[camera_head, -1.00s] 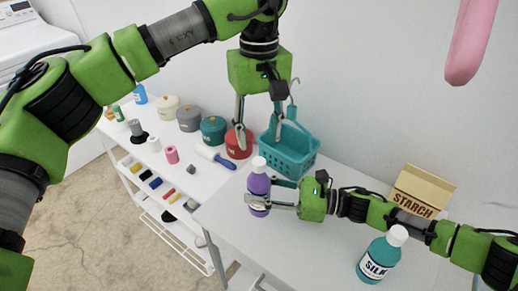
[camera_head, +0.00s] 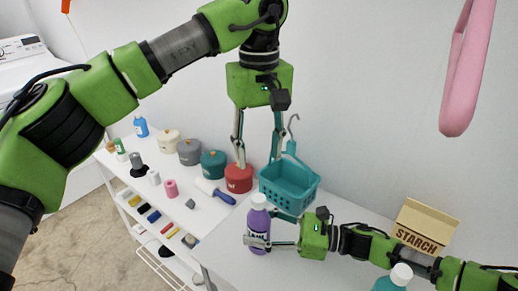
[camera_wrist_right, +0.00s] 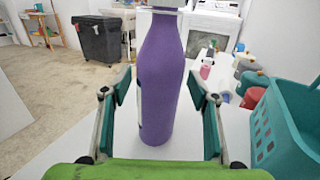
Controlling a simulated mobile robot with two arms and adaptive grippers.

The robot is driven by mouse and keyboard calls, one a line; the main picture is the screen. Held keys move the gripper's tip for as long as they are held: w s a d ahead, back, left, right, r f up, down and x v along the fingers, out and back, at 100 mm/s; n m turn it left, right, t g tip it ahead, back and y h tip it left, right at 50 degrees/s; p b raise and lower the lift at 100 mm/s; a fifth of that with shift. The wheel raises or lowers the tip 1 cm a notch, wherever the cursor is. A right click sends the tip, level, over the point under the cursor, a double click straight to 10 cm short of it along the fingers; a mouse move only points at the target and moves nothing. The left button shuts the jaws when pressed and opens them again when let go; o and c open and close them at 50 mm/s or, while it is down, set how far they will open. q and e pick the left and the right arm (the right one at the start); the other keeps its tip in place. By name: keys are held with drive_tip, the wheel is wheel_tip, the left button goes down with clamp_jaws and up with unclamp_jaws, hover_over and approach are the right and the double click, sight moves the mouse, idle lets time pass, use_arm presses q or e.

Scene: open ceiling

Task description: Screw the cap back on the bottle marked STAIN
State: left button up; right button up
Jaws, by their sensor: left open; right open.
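The purple bottle (camera_head: 262,231) stands upright on the white table with a white cap (camera_head: 259,201) at its top. Its label is partly covered by a finger, so I cannot read the whole word. My right gripper (camera_head: 270,230) is open with its fingers on either side of this bottle. In the right wrist view the purple bottle (camera_wrist_right: 160,85) stands between the open fingers (camera_wrist_right: 160,120), with visible gaps; its top is cut off. My left gripper (camera_head: 256,163) is open and empty, pointing down, higher up and behind the bottle by the teal basket.
The teal basket (camera_head: 290,190) stands behind the bottle, with a red pot (camera_head: 238,178) left of it. A teal bottle (camera_head: 388,284) with a white cap is cut off at lower right. A STARCH box (camera_head: 424,228) stands behind my right arm. Several pots and small items line the left shelf.

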drive_tip(key=v, duration=1.2)
